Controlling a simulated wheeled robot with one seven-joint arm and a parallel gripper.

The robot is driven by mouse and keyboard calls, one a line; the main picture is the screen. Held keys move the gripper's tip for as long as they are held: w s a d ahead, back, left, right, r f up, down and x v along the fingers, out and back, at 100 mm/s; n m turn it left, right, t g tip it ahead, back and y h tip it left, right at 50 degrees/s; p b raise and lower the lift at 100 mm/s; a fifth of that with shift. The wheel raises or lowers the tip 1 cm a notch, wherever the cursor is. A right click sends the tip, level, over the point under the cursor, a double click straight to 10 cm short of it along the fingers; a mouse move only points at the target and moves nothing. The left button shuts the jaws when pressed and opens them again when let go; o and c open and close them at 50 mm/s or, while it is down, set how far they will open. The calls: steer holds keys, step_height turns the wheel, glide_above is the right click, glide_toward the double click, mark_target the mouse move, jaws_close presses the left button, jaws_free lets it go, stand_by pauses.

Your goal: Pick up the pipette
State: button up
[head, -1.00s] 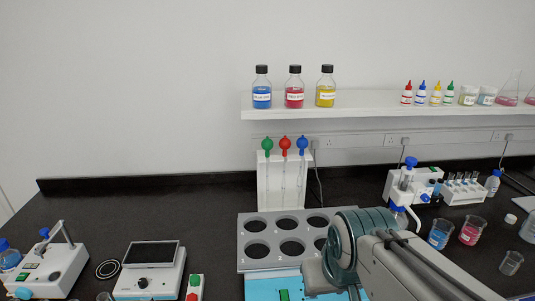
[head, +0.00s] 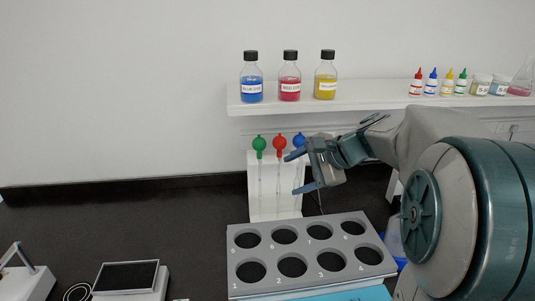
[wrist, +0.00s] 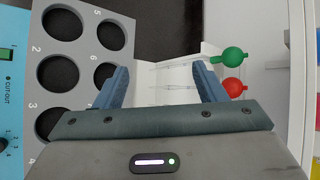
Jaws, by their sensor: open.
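Three glass pipettes hang upright in a white rack (head: 255,212), with a green bulb (head: 259,144), a red bulb (head: 280,143) and a blue bulb (head: 299,139). My gripper (head: 298,172) is open and empty, reaching in from the right at the blue pipette's place. One finger is just below the blue bulb, the other lower down. The blue pipette's stem is hidden. In the wrist view, the green bulb (wrist: 234,56) and red bulb (wrist: 232,87) show beyond the right finger; the blue one is not visible. I cannot tell whether a finger touches the blue pipette.
A grey block with numbered holes (head: 305,250) stands in front of the rack. A white shelf (head: 380,103) above carries blue, red and yellow bottles and small dropper bottles.

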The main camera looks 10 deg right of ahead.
mark_target(285, 143)
steer(key=w+d+r+m+t+y+b, duration=0.15)
steer(key=w+d+m+t, duration=0.25)
steer(key=w+d+m, duration=0.5)
steer(key=w+a+n, duration=0.1)
steer(key=w, duration=0.1)
steer(key=w+a+f+p, duration=0.1)
steer(key=w+a, duration=0.1)
steer(key=w+a+n+p, duration=0.1)
steer(key=w+a, duration=0.1)
steer(key=shift+w+a+f+n, duration=0.15)
steer(key=shift+w+f+n, duration=0.15)
steer(key=shift+w+f, duration=0.1)
steer(key=p+x, duration=0.2)
steer(key=x, duration=0.4)
steer(key=shift+a+p, duration=0.25)
steer(key=shift+p, duration=0.05)
steer(key=c, duration=0.7)
